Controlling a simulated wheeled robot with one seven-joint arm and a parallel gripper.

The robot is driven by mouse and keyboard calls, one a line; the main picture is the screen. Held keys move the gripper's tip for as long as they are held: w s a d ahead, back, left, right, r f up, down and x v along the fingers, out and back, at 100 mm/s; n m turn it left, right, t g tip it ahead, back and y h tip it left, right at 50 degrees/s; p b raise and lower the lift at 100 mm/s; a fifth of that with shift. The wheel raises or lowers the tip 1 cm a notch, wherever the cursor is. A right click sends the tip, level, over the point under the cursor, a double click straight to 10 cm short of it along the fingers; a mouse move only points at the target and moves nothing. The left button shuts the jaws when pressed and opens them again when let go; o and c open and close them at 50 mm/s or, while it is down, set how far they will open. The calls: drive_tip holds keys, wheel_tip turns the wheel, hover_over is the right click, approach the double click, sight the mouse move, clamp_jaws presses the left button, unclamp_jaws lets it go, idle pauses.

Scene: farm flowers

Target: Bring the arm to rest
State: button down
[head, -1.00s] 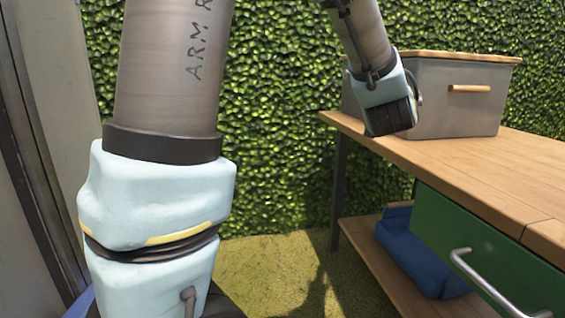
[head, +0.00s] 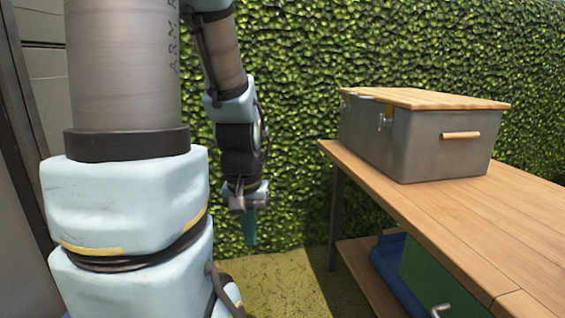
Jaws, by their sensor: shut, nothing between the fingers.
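My arm fills the left of the head view, with its forearm hanging down in front of the hedge. My gripper (head: 249,226) is at the end of it, pointing down, with teal fingers close together and nothing seen between them. It hangs over the grass, left of the wooden workbench (head: 440,215) and clear of it.
A grey metal box (head: 420,145) with a wooden lid and latches stands shut at the bench's far end. Under the benchtop are a green drawer (head: 428,272) and a blue item (head: 388,262) on the lower shelf. A hedge (head: 300,100) closes the back. Grass (head: 275,288) lies open between my arm and the bench.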

wheel_tip(320, 180, up, 35)
drive_tip(key=p, duration=3.3)
drive_tip(key=c, duration=1.5)
unclamp_jaws()
